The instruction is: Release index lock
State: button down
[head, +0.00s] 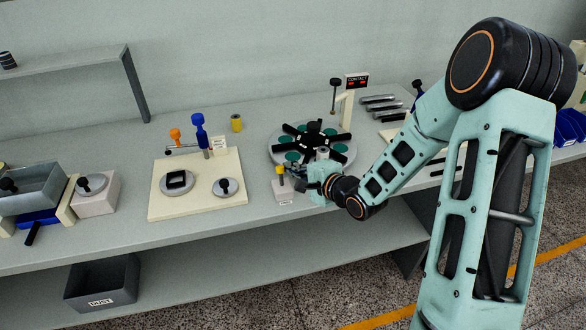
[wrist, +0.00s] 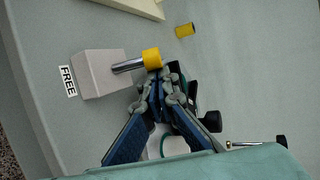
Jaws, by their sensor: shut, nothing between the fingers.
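The index lock is a pale block (head: 285,191) with a grey metal stem and a yellow knob (head: 280,169), at the bench's front edge, before the round indexing table (head: 333,157). In the wrist view the block (wrist: 98,72) carries a FREE label (wrist: 68,81), and its stem leads to the yellow knob (wrist: 151,58). My gripper (wrist: 160,82) is shut and empty, its fingertips close beside the knob; I cannot tell whether they touch it. In the head view my gripper (head: 311,177) is just right of the knob, its fingertips hard to make out.
The indexing table's black arms and green pads lie close behind my gripper. A red-lit CONTACT display (head: 357,80) stands behind them. A cream board (head: 160,206) with a blue-handled post (head: 199,130) is to the left.

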jog(key=shift+s+f+b, duration=0.1)
jog(key=shift+f+b, duration=0.05)
jog(key=shift+b, duration=0.45)
jog(key=shift+d+t, duration=0.1)
jog(key=shift+t, duration=0.2)
jog(key=shift+s+b, duration=0.1)
jog(key=shift+b, duration=0.2)
